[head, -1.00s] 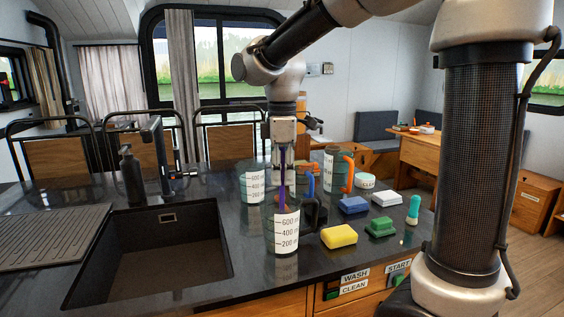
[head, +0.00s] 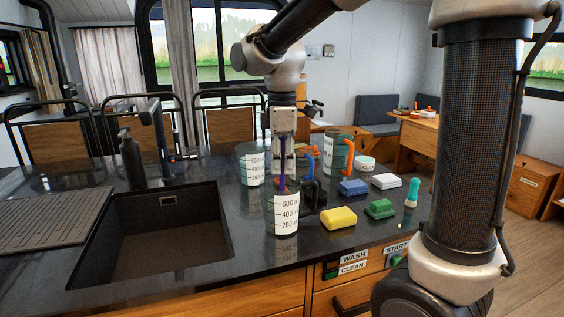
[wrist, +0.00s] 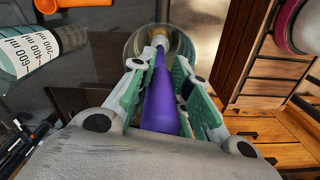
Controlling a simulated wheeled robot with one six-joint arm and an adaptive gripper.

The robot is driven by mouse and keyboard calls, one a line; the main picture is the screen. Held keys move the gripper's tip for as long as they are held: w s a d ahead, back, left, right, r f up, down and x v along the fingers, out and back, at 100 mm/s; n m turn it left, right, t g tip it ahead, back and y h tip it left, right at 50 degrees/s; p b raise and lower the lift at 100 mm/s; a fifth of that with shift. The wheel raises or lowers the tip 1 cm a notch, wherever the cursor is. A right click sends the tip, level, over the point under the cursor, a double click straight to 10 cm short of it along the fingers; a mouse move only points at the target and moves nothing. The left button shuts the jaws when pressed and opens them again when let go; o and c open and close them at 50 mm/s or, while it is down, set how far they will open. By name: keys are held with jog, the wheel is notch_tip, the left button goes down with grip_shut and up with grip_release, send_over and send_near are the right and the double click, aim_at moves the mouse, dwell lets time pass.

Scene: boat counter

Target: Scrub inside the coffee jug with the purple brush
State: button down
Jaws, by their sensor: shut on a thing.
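The clear jug (head: 286,214) with the white measuring label and black handle (head: 310,191) stands upright on the front of the dark counter. My gripper (head: 283,133) is above it, shut on the purple brush (head: 282,171). The brush points down into the jug's mouth. In the wrist view, the purple handle (wrist: 161,104) lies between my green-padded fingers, and its pale end reaches inside the round jug rim (wrist: 133,42). Whether the brush head touches the jug's wall or bottom cannot be told.
Behind are a jug (head: 251,166) with a similar label and an orange-handled jug (head: 334,150). Yellow (head: 338,218), green (head: 379,209), blue (head: 353,187) and white (head: 386,181) blocks lie to the right. A sink (head: 155,235) opens to the left.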

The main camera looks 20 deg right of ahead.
jog(key=shift+f, duration=0.6)
jog(key=shift+w, duration=0.1)
dwell(0.3)
